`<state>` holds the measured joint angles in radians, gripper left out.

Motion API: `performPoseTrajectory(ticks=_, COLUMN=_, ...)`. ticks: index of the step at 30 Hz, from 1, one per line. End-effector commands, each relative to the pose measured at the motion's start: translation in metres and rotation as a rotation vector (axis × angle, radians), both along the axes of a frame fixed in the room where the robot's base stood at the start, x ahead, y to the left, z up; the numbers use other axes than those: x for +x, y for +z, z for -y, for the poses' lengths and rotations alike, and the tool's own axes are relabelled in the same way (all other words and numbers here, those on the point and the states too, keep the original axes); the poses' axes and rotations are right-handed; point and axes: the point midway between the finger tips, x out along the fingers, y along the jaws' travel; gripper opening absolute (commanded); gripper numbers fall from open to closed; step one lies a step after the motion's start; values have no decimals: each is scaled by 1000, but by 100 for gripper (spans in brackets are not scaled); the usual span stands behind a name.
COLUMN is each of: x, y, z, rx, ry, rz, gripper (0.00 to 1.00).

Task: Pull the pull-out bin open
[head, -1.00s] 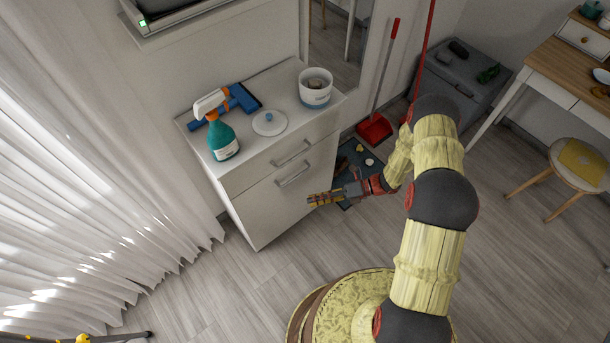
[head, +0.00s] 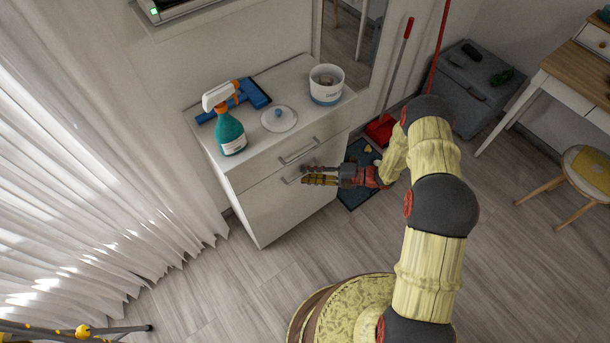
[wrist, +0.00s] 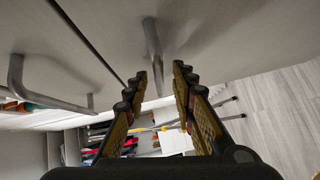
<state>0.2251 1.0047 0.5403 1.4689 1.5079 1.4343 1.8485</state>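The white cabinet (head: 262,208) has a shallow upper drawer with a bar handle (head: 299,151) and a tall lower front, the likely pull-out bin, with its own bar handle (head: 292,180). Both fronts look shut. My gripper (head: 304,174) is at the lower handle, partly covering it, with its fingers apart and empty. In the wrist view my gripper (wrist: 167,68) is open, and the lower handle (wrist: 153,45) is just beyond the fingertips, near the left finger. I cannot tell whether they touch. The upper handle (wrist: 16,76) shows at the left, past the seam.
A spray bottle (head: 230,134), a blue tool (head: 253,93), a white lid (head: 279,119) and a white tub (head: 326,85) stand on the cabinet. A dark mat (head: 352,194) lies beside it. Curtains hang at the left.

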Motion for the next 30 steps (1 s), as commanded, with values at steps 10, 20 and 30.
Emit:
performPoseTrajectory(ticks=10, x=3, y=-2, z=-15, rx=0, ry=-1, rz=1, gripper=26)
performPoseTrajectory(ticks=20, x=3, y=-2, z=-15, rx=0, ry=-1, rz=1, gripper=14)
performPoseTrajectory(ticks=30, x=3, y=-2, z=-15, rx=0, ry=-1, rz=1, gripper=0)
